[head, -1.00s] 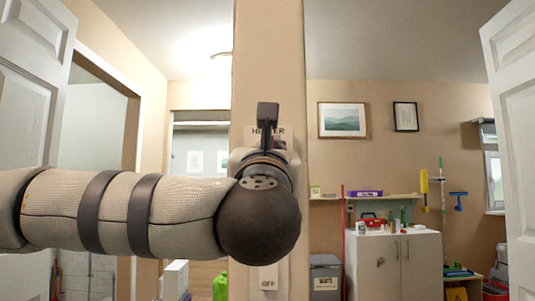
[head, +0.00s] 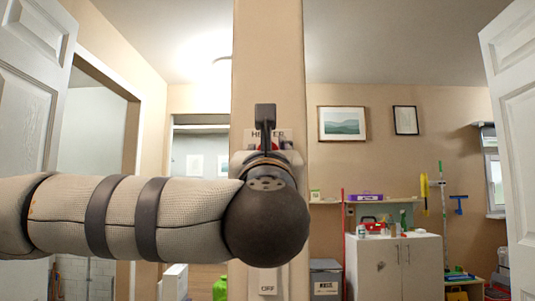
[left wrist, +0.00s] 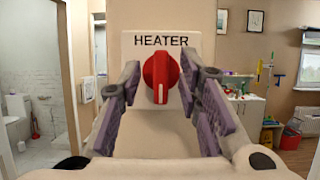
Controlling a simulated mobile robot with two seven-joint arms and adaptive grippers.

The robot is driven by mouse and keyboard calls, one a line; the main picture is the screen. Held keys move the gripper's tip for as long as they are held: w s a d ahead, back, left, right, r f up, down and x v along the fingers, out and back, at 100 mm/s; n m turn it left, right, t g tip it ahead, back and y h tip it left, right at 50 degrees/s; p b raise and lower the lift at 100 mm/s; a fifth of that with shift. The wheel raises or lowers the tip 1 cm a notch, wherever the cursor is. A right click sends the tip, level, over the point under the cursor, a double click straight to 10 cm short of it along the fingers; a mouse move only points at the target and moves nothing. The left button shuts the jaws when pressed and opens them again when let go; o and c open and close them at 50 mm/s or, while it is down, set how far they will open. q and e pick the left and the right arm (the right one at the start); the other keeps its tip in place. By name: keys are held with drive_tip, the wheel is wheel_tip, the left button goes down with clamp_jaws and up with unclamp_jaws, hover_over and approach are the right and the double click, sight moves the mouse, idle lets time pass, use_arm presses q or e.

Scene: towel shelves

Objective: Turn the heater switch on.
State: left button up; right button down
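The heater switch is a red knob (left wrist: 161,77) on a white plate marked HEATER (left wrist: 134,52), fixed to a beige pillar. In the left wrist view its grip stands upright, with a white line on its lower half. My left gripper (left wrist: 159,82) is open, its two fingers apart on the left and right of the knob, with gaps visible. In the head view the left gripper (head: 265,125) is in front of the HEATER plate (head: 285,135) and hides most of the knob. My right gripper is not in view.
A small plate marked OFF (head: 268,288) is low on the pillar (head: 268,60). White doors stand at left (head: 35,85) and right (head: 510,110).

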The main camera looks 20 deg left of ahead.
use_arm(q)
drive_tip(key=shift+f, duration=0.1)
drive_tip(key=v, duration=1.2)
